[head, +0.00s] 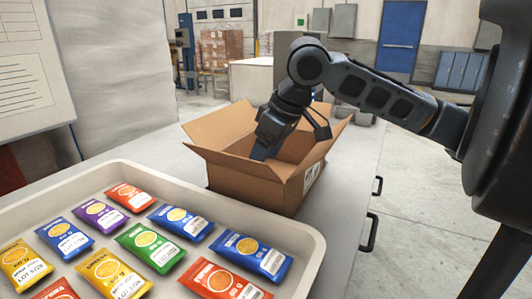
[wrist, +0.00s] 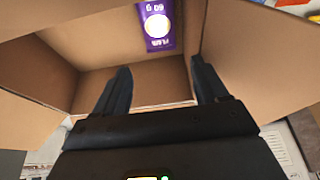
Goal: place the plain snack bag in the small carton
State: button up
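The small carton (head: 247,182) stands open on the bench, its flaps spread. My gripper (head: 266,146) reaches down into it. In the wrist view my gripper (wrist: 160,72) has its two fingers wide apart with nothing between them. A purple snack bag (wrist: 157,26) lies inside the carton, beyond the fingertips and apart from them. It shows "60 g" upside down; its small name line looks like "PLAIN" but is hard to read. The head view hides this bag behind the carton wall.
A pale tray (head: 312,245) at front left holds several snack bags in rows, including a purple one (head: 101,214), blue, green, yellow and red ones. The bench's right edge has black handles (head: 369,232). Bare bench lies to the carton's right.

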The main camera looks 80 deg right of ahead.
jog(key=p+v, duration=0.2)
jog(key=v, duration=1)
jog(key=shift+r, duration=0.35)
